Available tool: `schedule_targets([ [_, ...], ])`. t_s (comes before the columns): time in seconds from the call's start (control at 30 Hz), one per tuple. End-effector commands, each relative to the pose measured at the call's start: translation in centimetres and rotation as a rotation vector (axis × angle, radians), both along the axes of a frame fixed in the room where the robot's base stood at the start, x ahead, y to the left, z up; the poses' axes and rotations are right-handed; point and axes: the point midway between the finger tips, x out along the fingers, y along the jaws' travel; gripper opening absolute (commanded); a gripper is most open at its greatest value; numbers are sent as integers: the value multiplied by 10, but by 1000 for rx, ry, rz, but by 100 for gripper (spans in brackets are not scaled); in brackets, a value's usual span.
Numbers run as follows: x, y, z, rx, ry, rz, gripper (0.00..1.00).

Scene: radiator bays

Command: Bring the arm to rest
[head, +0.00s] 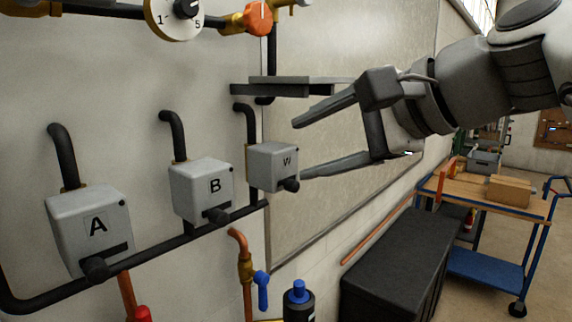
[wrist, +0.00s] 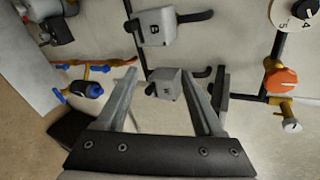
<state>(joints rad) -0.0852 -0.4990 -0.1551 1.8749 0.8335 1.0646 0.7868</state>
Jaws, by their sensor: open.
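My gripper (head: 297,147) is at the upper right of the head view, its two long grey fingers spread apart and pointing left toward the wall. It is open, with nothing held between the fingers. The grey box marked W (head: 273,166) is just beyond the fingertips, and the lower fingertip appears close to its dark knob (head: 291,185). I cannot tell whether they touch. In the wrist view, the W box (wrist: 165,83) shows between the open fingers (wrist: 160,76). My arm reaches in from the right edge.
Boxes A (head: 95,225) and B (head: 202,190) hang left of W on black pipes. A dark shelf-like bracket (head: 282,86) is by the upper finger. A dial (head: 172,17) and orange valve (head: 258,18) sit above. A black chest (head: 395,262) and blue cart (head: 485,268) stand right.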

Motion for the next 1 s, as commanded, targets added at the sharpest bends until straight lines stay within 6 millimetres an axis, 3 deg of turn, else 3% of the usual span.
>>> schedule_targets([
  [0.03,-8,-7,-36,-135,-15,19,69],
  [0.2,-40,-41,-149,-639,-69,176,69],
  [0.3,-62,-63,-202,-900,-88,310,69],
  [0.4,-80,-83,-239,-1102,-102,439,69],
  [0.53,-94,-99,-266,-1256,-109,556,69],
  [0.77,-99,-106,-274,-1313,-112,605,69],
  [0.8,-99,-106,-274,-1312,-111,604,67],
  [0.9,-99,-105,-274,-1311,-111,603,50],
  [1.0,-98,-105,-274,-1310,-111,603,50],
])
